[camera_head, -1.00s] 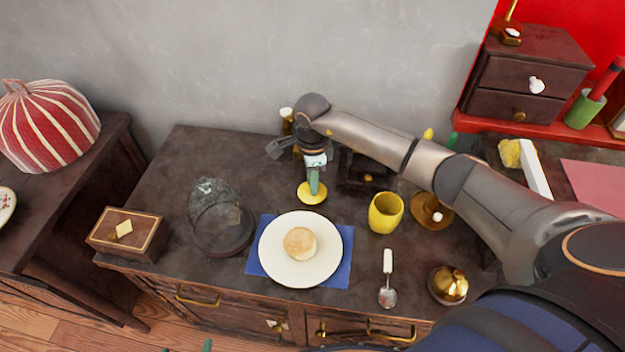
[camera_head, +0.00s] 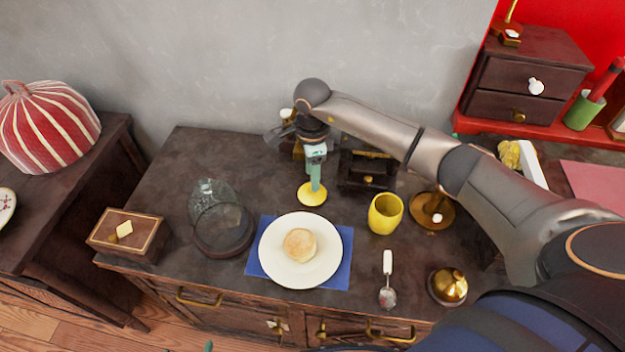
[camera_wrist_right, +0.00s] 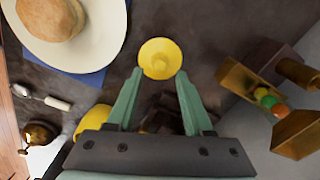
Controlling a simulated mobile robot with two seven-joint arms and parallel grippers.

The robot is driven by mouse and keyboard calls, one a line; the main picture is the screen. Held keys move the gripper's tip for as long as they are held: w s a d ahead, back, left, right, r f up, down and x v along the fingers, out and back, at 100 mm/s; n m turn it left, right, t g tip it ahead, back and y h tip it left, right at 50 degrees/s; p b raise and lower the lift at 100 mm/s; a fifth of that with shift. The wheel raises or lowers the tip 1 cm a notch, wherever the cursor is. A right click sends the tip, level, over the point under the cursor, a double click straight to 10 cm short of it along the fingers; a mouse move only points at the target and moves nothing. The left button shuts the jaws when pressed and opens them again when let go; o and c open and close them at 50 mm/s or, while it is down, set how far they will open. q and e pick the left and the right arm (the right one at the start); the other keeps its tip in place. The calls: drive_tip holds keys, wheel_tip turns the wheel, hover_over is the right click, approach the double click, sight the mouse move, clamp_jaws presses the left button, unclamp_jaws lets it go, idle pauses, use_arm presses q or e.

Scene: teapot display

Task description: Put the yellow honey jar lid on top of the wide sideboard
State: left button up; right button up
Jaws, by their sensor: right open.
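The yellow lid (camera_head: 312,197) is a round disc with a small raised centre. It appears to rest on the dark top of the wide sideboard (camera_head: 165,175), behind the white plate. My right gripper (camera_head: 315,184) points down over the lid, with its green fingertips at or just above it. In the right wrist view the fingers (camera_wrist_right: 160,85) are apart, and the lid (camera_wrist_right: 160,68) shows whole just beyond their tips. I cannot tell if they touch it. A green tip that looks like my left gripper (camera_head: 208,346) barely shows at the bottom edge.
The white plate (camera_head: 275,262) with a bun stands on a blue napkin in front. A yellow cup (camera_head: 385,213), gold dish and spoon are to the right. A glass dome (camera_head: 213,205) and wooden box (camera_head: 126,235) are left. The sideboard's back left is clear.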

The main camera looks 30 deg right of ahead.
wheel_tip(320, 180, up, 9)
drive_tip(key=shift+f, duration=0.2)
drive_tip(key=shift+s+f, duration=0.1)
idle(0.5)
